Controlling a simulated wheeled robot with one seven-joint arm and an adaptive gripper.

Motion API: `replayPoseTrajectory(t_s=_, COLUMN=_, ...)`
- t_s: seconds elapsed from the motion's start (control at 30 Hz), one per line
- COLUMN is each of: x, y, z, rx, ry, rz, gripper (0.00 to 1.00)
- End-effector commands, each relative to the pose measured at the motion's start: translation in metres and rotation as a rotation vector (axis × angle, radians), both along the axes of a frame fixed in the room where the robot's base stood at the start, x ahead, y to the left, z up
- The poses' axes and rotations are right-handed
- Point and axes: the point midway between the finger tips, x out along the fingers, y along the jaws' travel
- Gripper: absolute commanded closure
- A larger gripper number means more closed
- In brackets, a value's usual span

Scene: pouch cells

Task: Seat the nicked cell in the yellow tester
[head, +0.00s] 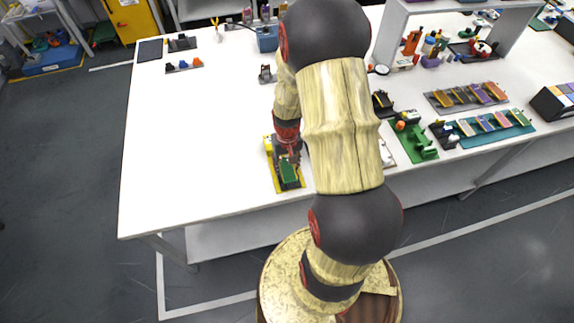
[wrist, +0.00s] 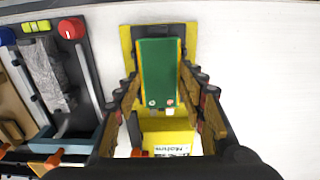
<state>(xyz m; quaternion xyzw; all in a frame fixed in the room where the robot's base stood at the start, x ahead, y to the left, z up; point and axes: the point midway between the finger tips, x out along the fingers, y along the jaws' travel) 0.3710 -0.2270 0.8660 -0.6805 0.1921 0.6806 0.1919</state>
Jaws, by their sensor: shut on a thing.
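The yellow tester (head: 278,181) stands near the front edge of the white table; its block with a white label shows in the wrist view (wrist: 166,142). A green cell (wrist: 160,72) with yellow side edges lies lengthwise over the tester's plate, its tabs pointing toward the block. The cell also shows in the head view (head: 289,171). My gripper (wrist: 160,84) is shut on this cell, one finger at each long side. I cannot make out a nick, nor whether the cell rests on the tester or hangs just above it.
A dark tray of tools with a red knob (wrist: 71,28) lies left of the tester in the wrist view. To the right in the head view are a green fixture (head: 416,146) and racks of coloured cells (head: 467,97). The table's left part is mostly clear.

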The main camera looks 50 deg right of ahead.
Motion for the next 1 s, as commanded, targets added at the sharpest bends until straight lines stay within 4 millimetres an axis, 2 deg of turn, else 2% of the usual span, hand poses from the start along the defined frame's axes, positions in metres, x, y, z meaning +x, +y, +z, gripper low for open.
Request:
replayPoseTrajectory(t_s=0.07, x=0.000, y=0.000, z=0.000, rx=0.000, ry=0.000, rz=0.000, gripper=0.82)
replayPoseTrajectory(t_s=0.1, x=0.000, y=0.000, z=0.000, rx=0.000, ry=0.000, rz=0.000, gripper=0.59)
replayPoseTrajectory(t_s=0.43, x=0.000, y=0.000, z=0.000, rx=0.000, ry=0.000, rz=0.000, gripper=0.40)
replayPoseTrajectory(t_s=0.77, x=0.000, y=0.000, z=0.001, rx=0.000, ry=0.000, rz=0.000, gripper=0.38)
replayPoseTrajectory(t_s=1.0, x=0.000, y=0.000, z=0.014, rx=0.000, ry=0.000, rz=0.000, gripper=0.38)
